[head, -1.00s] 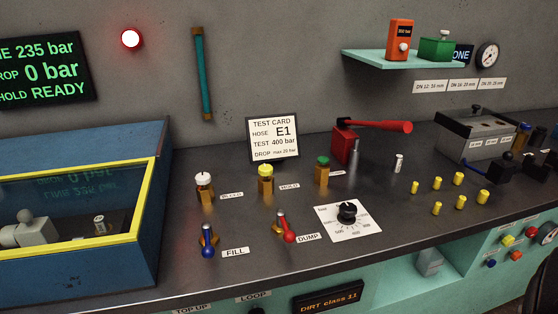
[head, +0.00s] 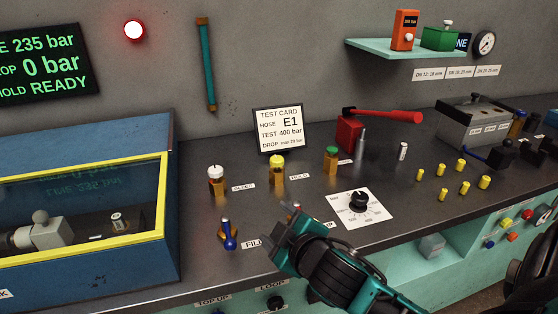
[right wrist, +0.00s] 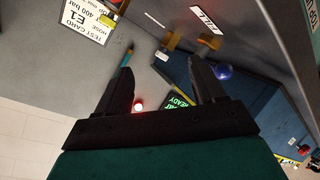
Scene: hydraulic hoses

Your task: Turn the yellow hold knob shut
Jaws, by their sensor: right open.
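The yellow hold knob (head: 277,161) sits on a brass valve body on the dark bench, left of the HOLD label (head: 300,177).
A white-capped valve (head: 216,179) and a green-capped valve (head: 331,158) flank the knob. The blue FILL lever (head: 229,236) stands left of my gripper. A test card (head: 278,128) stands behind, a black dial (head: 358,201) lies right, and a blue yellow-framed box (head: 90,160) is left.

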